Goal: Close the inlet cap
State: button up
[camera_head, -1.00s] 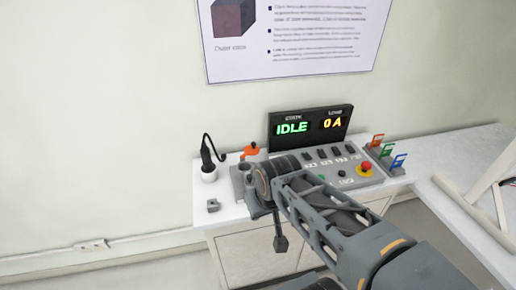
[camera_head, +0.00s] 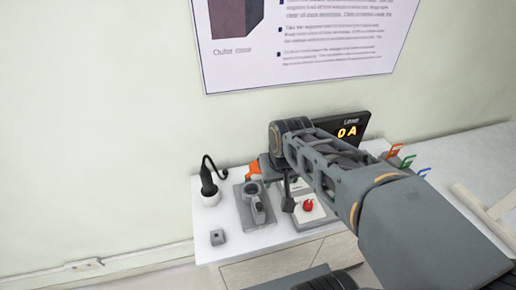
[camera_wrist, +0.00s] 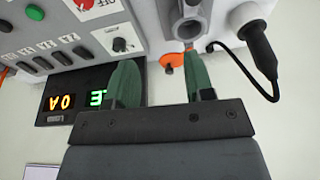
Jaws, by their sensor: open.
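The inlet is a grey round socket on a grey block (camera_head: 256,206) on the white bench. It also shows at the top of the wrist view (camera_wrist: 190,30), with its dark mouth uncovered. The orange inlet cap (camera_head: 253,169) stands open at the socket's back edge. In the wrist view the orange cap (camera_wrist: 172,62) appears between my gripper's two green fingers (camera_wrist: 165,78), closer to the right one. My gripper is open and empty; I cannot tell whether a finger touches the cap.
A black plug (camera_head: 208,184) with a cable stands in a white holder left of the inlet. A small grey block (camera_head: 217,237) lies in front. The control panel has a red button (camera_head: 308,205) and a display (camera_head: 348,132). Coloured clips (camera_head: 405,162) stand at the right.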

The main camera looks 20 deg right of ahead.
jog(key=w+r+m+g+p, duration=0.1)
jog(key=w+r+g+p, duration=0.3)
jog(key=w, duration=0.6)
jog(key=t+p, duration=0.1)
send_over(255, 167)
jog(key=d, duration=0.2)
jog(key=shift+m, duration=0.4)
jog(key=f, duration=0.4)
jog(key=f+p, duration=0.1)
jog(key=f, duration=0.8)
jog(key=shift+w+f+p, duration=0.35)
jog(key=shift+f, duration=0.05)
jog(key=shift+c, duration=0.3)
grip_shut()
